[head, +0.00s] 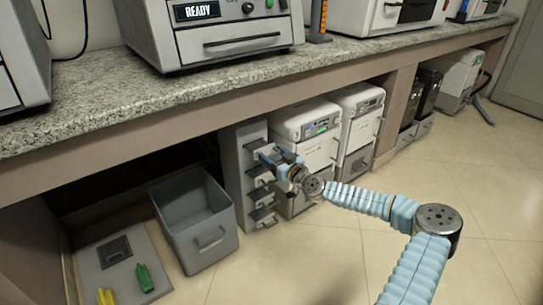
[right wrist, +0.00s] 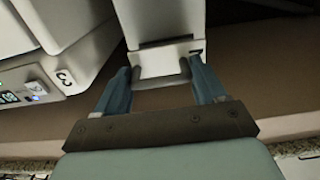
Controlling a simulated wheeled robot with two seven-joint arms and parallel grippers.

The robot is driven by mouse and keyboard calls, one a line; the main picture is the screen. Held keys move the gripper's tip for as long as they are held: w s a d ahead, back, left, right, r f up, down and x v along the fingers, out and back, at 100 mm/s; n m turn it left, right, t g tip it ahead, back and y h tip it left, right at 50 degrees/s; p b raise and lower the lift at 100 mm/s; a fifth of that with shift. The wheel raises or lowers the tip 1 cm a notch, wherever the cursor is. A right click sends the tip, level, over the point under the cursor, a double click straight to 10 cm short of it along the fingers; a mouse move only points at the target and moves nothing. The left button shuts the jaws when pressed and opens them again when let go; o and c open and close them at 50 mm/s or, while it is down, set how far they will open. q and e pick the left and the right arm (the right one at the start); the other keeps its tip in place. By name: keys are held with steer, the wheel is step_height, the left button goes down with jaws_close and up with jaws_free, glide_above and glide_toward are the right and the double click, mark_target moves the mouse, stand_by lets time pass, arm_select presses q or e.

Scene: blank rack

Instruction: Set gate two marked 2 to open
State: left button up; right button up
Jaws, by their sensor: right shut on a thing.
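A narrow grey rack (head: 243,180) stands under the bench, with several grey gates with handles stacked down its front. My right gripper (head: 268,154) is at the uppermost gate handle that I can make out. In the right wrist view my right gripper (right wrist: 160,75) has one finger at each end of a dark bar handle (right wrist: 160,83) and is shut on it. The handle joins a pale grey gate piece (right wrist: 165,60). I cannot read a number on any gate, so I cannot tell which one is marked 2. My left gripper is not in view.
White machines (head: 307,125) stand close right of the rack. A grey open bin (head: 198,235) is at its left. Green (head: 145,278) and yellow (head: 105,297) pieces lie at lower left. The bench edge (head: 200,125) overhangs the rack. The floor at right is clear.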

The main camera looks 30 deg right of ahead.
steer(key=o, duration=1.3)
steer(key=shift+s, duration=0.15)
steer(key=shift+c, duration=0.2)
steer(key=s+d, duration=0.1)
steer(key=s, duration=1.2)
steer(key=shift+s, duration=0.4)
